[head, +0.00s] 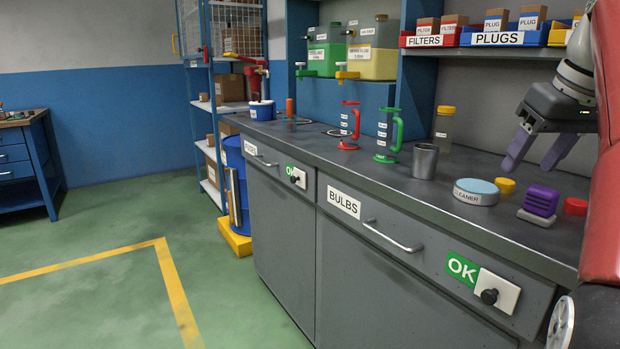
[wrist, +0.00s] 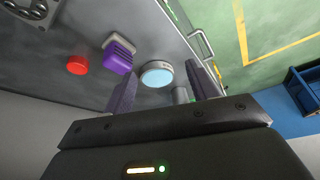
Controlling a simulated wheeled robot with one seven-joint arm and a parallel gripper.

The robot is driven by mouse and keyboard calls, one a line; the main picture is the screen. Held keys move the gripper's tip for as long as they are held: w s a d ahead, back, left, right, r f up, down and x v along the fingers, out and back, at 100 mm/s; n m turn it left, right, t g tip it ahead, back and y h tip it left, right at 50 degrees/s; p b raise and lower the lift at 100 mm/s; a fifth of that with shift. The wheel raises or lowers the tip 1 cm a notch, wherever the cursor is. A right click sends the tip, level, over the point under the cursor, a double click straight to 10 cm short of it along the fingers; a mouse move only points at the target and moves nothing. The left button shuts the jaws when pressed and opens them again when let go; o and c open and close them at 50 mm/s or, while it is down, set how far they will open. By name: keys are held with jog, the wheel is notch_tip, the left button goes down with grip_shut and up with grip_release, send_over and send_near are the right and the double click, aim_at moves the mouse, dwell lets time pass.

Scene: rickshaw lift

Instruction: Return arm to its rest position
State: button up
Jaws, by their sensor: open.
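My gripper (head: 540,150) is in the right part of the head view, raised above the workbench top (head: 455,205). Its two purple-grey fingers are spread apart and point down to the left, with nothing between them. In the wrist view the fingers (wrist: 165,88) stand apart in front of the bench top, and a round pale-blue-topped cleaner tin (wrist: 157,74) shows between them, farther off. My arm reaches in from the right edge of the head view; most of it is out of frame.
Below my gripper stand the cleaner tin (head: 476,192), a yellow cap (head: 505,186), a purple brush-like block (head: 540,202) and a red cap (head: 575,207). A metal cup (head: 425,161) and measuring jugs stand farther left. Shelf bins (head: 491,38) hang above. The green floor at left is clear.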

jog(key=s+a+f, duration=0.4)
jog(key=a+f, duration=0.2)
jog(key=f, duration=0.4)
jog(key=s+a+f, duration=0.5)
jog(key=a+f, duration=0.2)
jog(key=f, duration=0.3)
jog(key=s+a+f+m+t, duration=0.1)
jog(key=s+a+f, duration=0.4)
jog(key=f, duration=0.5)
jog(key=shift+s+a+f+h, duration=0.2)
jog(key=shift+a+h, duration=0.1)
jog(key=shift+a, duration=0.5)
